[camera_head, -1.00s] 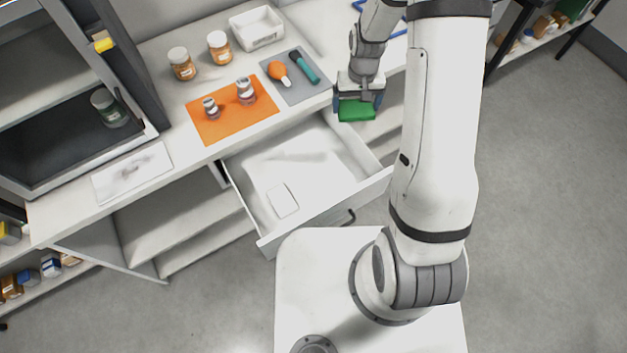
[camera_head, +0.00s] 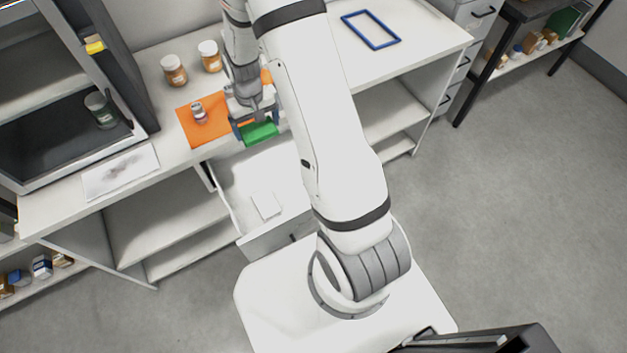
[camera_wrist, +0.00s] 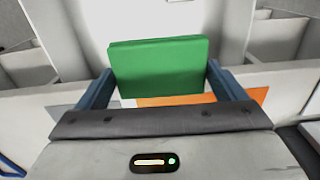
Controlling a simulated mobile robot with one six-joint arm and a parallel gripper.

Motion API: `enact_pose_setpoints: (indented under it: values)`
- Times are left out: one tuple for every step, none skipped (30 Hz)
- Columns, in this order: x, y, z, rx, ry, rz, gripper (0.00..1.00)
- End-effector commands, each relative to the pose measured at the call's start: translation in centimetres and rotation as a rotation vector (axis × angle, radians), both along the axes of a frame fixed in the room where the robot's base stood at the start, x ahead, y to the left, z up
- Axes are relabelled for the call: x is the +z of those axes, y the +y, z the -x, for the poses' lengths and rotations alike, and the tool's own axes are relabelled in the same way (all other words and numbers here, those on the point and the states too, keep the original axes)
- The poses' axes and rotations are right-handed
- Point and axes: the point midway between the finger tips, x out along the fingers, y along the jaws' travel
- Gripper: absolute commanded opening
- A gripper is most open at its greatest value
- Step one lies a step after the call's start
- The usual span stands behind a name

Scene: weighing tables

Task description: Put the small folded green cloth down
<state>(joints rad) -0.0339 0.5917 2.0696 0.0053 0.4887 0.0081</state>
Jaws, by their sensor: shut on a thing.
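The small folded green cloth (camera_head: 260,133) is held between the blue fingers of my gripper (camera_head: 254,134), above the back part of the open drawer. In the wrist view the cloth (camera_wrist: 160,68) is a flat green block gripped between the two blue fingers (camera_wrist: 160,88). The white drawer (camera_head: 240,196) is pulled out below the counter, and a small white item (camera_head: 266,205) lies inside it. My gripper hides part of the orange mat and whatever is behind it.
The orange mat (camera_head: 187,127) carries a small jar (camera_head: 199,113). Two orange-brown jars (camera_head: 174,71) stand behind it. A blue frame (camera_head: 370,30) lies on the right of the counter, with bare counter around it. An open dark-lined cabinet (camera_head: 60,130) stands at the left.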

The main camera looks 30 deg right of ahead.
Motion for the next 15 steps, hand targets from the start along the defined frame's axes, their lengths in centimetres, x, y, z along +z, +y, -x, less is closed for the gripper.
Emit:
enact_pose_setpoints:
  values:
    - [0.0,-0.2,0.0,-0.005,0.000,0.000,0.72]
    - [0.0,-0.3,0.0,-0.007,0.000,0.000,0.72]
    - [0.0,-0.4,0.0,-0.009,0.000,0.000,0.72]
    - [0.0,-0.5,0.0,-0.011,0.000,0.000,0.72]
    - [0.0,-0.5,0.0,-0.011,-0.001,0.000,0.72]
    - [-0.2,-0.7,0.0,-0.011,-0.001,0.000,0.72]
    - [-0.4,-0.8,0.0,-0.009,-0.001,0.000,0.72]
    - [-0.6,-0.9,0.0,-0.006,-0.002,0.000,0.72]
    - [-1.0,-1.2,0.1,0.000,-0.003,0.000,0.72]
    - [-1.3,-1.5,0.2,0.005,-0.003,0.000,0.72]
    - [-1.7,-1.8,0.3,0.012,-0.002,0.000,0.72]
    - [-2.3,-2.3,0.4,0.023,-0.003,0.000,0.72]
    - [-2.8,-2.6,0.6,0.034,-0.003,0.000,0.72]
    - [-3.2,-3.0,0.7,0.045,-0.003,0.000,0.72]
    - [-3.8,-3.6,1.0,0.060,-0.004,0.000,0.72]
